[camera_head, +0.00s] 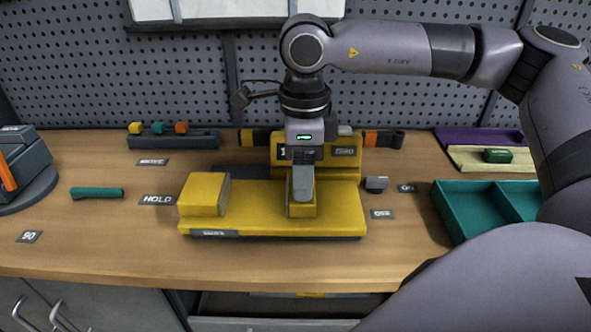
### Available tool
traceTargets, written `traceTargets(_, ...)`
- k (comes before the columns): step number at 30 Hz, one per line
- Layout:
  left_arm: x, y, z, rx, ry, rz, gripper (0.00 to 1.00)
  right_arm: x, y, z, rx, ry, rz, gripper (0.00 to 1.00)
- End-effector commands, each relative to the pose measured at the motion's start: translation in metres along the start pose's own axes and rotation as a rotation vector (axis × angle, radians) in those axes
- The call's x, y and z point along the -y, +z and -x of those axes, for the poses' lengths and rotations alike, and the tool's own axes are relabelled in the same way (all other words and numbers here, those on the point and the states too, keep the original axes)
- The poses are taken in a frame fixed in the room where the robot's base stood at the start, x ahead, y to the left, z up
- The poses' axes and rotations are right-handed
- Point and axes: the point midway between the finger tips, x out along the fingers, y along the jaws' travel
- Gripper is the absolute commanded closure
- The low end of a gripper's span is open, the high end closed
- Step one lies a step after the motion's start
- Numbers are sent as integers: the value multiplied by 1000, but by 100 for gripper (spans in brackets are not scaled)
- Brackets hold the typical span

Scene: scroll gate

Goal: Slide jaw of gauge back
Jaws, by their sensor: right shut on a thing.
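A yellow gauge (265,221) lies on the wooden bench, with a long flat bed and a raised yellow block (203,194) at its left end. A smaller yellow sliding jaw (301,210) sits on the bed right of its middle. My right gripper (301,190) comes down from above and is shut on this jaw, hiding much of it. A yellow panel (345,160) with a dark display and a label stands behind the bed, partly hidden by my gripper. My left gripper is not in view.
Small labels lie around the gauge, including HOLD (157,200). A teal bar (97,193) lies at the left. A teal divided tray (470,212) stands at the right. A dark rack (173,141) with small coloured blocks stands behind, before the pegboard.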

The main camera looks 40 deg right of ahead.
Motion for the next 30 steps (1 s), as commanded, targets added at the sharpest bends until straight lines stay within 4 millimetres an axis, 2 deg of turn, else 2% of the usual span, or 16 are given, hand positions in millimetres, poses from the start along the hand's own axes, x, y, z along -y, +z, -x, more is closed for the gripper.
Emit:
traceTargets(3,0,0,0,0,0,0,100,1,-3,0,-8,1,-1,91)
traceTargets(4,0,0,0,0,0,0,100,1,-3,0,-9,1,-1,33)
traceTargets(6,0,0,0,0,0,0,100,1,-3,0,-9,1,-1,11)
traceTargets(17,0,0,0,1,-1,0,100,1,-1,4,-5,-1,-1,11)
traceTargets(30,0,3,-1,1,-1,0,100,1,-2,66,-5,0,-2,11)
